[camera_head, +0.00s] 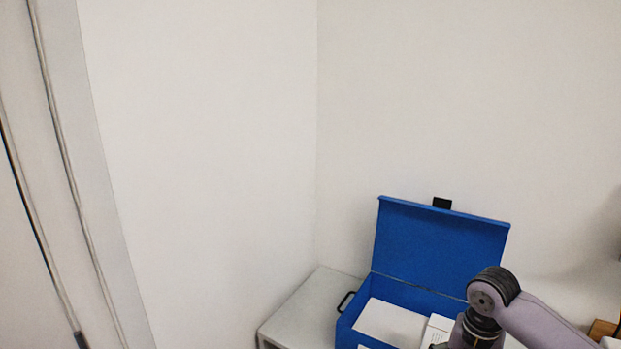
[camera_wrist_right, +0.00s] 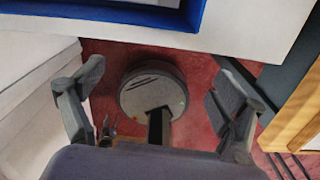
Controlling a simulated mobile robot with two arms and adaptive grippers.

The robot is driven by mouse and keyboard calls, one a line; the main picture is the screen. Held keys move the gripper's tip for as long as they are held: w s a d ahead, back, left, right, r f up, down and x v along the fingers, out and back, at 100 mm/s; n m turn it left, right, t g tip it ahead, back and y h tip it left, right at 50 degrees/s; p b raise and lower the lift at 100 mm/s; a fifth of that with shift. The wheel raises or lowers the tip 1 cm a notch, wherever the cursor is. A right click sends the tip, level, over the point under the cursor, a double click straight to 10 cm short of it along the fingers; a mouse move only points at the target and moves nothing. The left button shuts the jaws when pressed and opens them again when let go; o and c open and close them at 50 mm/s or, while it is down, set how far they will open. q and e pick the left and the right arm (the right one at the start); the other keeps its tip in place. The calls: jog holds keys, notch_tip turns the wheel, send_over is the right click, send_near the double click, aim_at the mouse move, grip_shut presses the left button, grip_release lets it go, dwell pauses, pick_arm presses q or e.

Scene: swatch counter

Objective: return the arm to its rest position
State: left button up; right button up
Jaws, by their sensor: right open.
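My right arm (camera_head: 540,318) comes in from the right in the head view, its wrist in front of the blue box. The right gripper (camera_wrist_right: 160,80) shows in the right wrist view with its two fingers spread wide and nothing between them. Behind the gap lie a reddish floor and a grey round object, lower than the counter. The fingers are not clearly visible in the head view. My left gripper is in neither view.
An open blue box (camera_head: 440,243), lid raised, stands on a pale counter (camera_head: 300,309) in the wall corner. White contents (camera_head: 390,322) lie inside. A wooden piece (camera_head: 601,330) is at the right edge. The wall area left of the box is clear.

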jog(key=s+a+f+m+t+y, duration=0.2)
jog(key=s+a+f+m, duration=0.85)
jog(key=a, duration=0.35)
jog(key=s+d+m+t+h, duration=0.1)
jog(key=s+d+m, duration=0.2)
jog(key=s+m, duration=0.45)
jog(key=s+d+m+h, duration=0.1)
jog(key=s+d+m, duration=0.1)
jog(key=s+m, duration=0.6)
notch_tip(320, 180, down, 26)
jog(key=g, duration=0.1)
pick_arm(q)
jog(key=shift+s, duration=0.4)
pick_arm(e)
jog(key=s+d+f+g, duration=0.1)
jog(key=s+d+f, duration=0.2)
jog(key=s+f, duration=1.4)
jog(key=shift+s, duration=0.15)
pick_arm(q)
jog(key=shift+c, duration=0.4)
pick_arm(e)
jog(key=shift+d+f, duration=0.1)
jog(key=shift+c, duration=0.4)
